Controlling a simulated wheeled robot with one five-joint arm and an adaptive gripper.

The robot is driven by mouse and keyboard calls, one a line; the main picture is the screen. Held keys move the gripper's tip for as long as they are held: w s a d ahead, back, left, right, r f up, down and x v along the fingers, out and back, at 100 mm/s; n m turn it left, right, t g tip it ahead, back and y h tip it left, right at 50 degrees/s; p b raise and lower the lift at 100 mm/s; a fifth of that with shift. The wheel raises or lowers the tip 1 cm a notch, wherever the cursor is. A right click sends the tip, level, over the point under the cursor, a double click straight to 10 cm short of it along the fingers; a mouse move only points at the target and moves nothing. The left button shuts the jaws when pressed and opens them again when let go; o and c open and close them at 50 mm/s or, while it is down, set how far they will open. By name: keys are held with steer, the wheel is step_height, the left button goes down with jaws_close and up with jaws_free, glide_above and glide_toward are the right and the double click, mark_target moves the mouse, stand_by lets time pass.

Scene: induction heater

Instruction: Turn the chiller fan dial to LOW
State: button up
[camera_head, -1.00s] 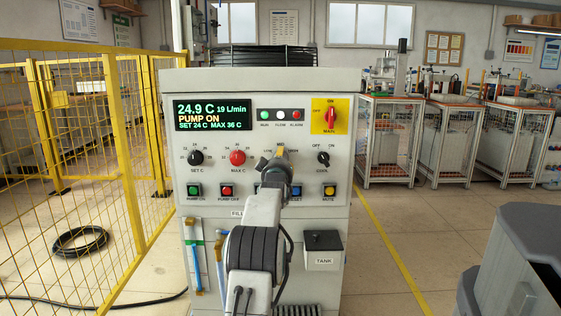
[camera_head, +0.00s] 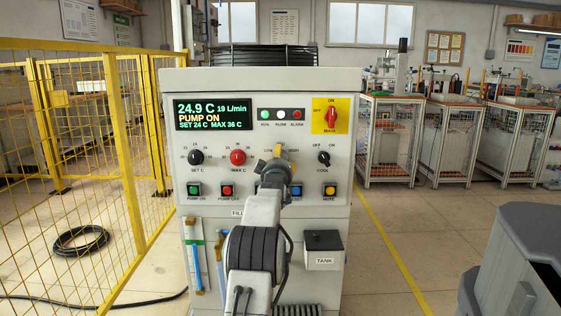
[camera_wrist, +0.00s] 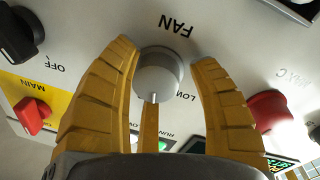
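The chiller fan dial is a round light-grey knob (camera_wrist: 158,72) with a white pointer, in the middle of the upside-down wrist view. The FAN label (camera_wrist: 176,25) is beside it. The LOW label (camera_wrist: 184,97) is to the lower right. The pointer aims down in that view, to one side of LOW. My gripper (camera_wrist: 165,52) is open, with yellow fingers on both sides of the knob. The left finger is very near the knob; contact is unclear. A gap shows on the right. In the head view, my gripper (camera_head: 277,151) is at the panel and hides the dial.
The red MAX C knob (camera_wrist: 269,110) is close to the right finger. The red MAIN switch (camera_wrist: 32,115) and black COOL knob (camera_wrist: 16,35) are to the left. A yellow fence (camera_head: 120,150) stands left.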

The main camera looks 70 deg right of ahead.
steer(key=shift+o, duration=1.1)
steer(key=shift+s+a, duration=0.1)
steer(key=v, duration=1.1)
steer(key=shift+a, duration=0.4)
steer(key=shift+s, duration=0.1)
